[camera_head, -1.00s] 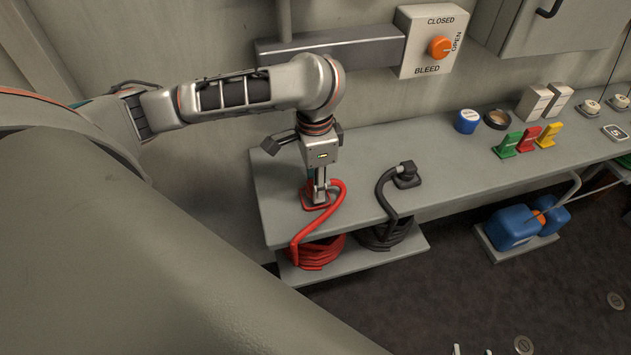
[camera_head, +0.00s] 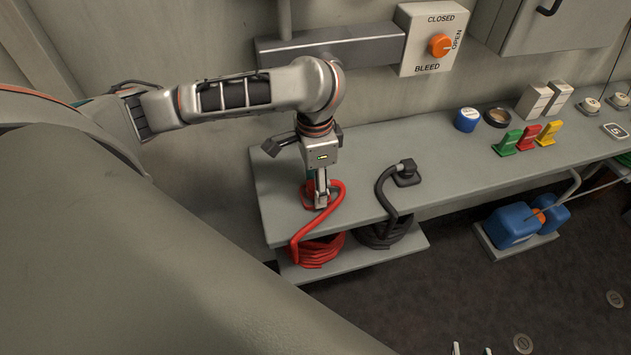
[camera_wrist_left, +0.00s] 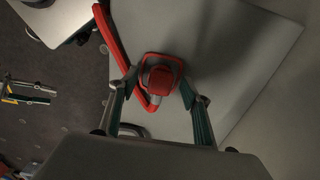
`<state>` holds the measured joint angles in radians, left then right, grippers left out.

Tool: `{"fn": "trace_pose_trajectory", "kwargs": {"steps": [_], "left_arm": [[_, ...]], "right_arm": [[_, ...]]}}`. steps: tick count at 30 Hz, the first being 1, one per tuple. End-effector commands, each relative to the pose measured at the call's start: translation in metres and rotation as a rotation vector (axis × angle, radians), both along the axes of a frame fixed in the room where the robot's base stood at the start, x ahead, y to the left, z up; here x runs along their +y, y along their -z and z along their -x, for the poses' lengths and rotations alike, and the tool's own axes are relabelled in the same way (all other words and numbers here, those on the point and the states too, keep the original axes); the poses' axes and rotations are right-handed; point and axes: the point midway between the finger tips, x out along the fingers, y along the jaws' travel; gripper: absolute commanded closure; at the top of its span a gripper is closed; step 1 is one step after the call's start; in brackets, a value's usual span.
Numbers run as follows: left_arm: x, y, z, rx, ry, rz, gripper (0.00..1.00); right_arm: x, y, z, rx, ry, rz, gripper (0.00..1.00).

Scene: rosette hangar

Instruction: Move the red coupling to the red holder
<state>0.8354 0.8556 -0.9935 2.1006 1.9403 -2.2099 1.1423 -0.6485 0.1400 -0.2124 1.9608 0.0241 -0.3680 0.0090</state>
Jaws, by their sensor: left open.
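The red coupling (camera_wrist_left: 161,79) sits on a square red holder (camera_wrist_left: 148,60) on the bench, seen from above in the left wrist view. My left gripper (camera_wrist_left: 158,84) is open, with one finger on each side of the coupling. In the head view my left gripper (camera_head: 316,200) points down over the same place and hides most of the coupling. Its red hose (camera_head: 313,224) bends over the bench edge. My right gripper (camera_head: 472,350) shows only its two tips, apart, at the bottom edge; it also shows in the left wrist view (camera_wrist_left: 28,92).
A black coupling (camera_head: 406,173) with its hose stands to the right on the bench (camera_head: 455,165). Coiled hoses lie on the lower shelf (camera_head: 385,258). Green, red and yellow pieces (camera_head: 527,137) stand further right. The bleed box (camera_head: 428,42) is on the wall behind.

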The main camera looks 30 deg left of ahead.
Motion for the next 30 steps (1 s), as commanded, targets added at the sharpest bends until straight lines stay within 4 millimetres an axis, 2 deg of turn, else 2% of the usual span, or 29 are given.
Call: {"fn": "trace_pose_trajectory", "kwargs": {"steps": [8,24,30], "left_arm": [[0.000,-0.016,-0.002,-0.005,0.001,-0.001,0.52],[0.001,-0.093,-0.001,-0.006,-0.001,0.000,0.52],[0.001,-0.112,0.000,-0.003,0.000,0.000,0.52]], "right_arm": [[-0.001,0.000,0.000,0.000,-0.001,0.001,0.60],[0.000,-0.001,0.000,-0.001,0.000,0.000,0.60],[0.000,-0.001,0.000,-0.001,0.000,-0.001,0.60]]}}
